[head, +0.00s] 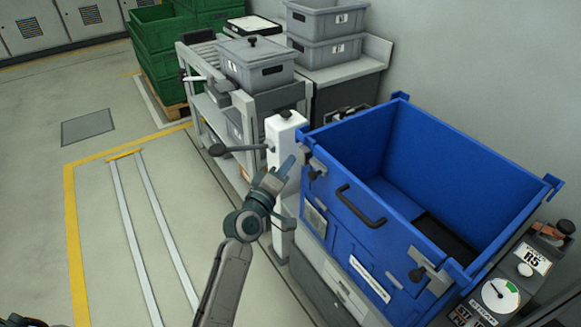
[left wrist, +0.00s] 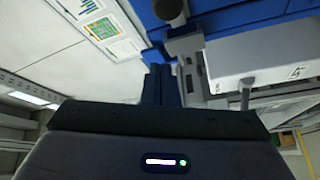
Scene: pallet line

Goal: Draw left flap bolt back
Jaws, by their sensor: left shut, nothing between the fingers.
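A large blue crate (head: 369,220) stands on the right with a fold-down front flap. The left flap bolt (head: 316,174) is a dark knob near the flap's upper left corner. A second bolt (head: 418,275) sits near the right end. My left gripper (head: 287,168) is shut and empty, just left of the left bolt and apart from it in the picture. In the left wrist view its fingers (left wrist: 161,85) are together, with a dark round knob (left wrist: 171,10) beyond them against blue.
A white post (head: 284,140) with a black lever stands close behind my left gripper. A grey trolley (head: 205,100) with a lidded tote (head: 255,65) is behind it. A black handle (head: 360,207) juts from the flap. A gauge panel (head: 500,295) is at right. Floor at left is clear.

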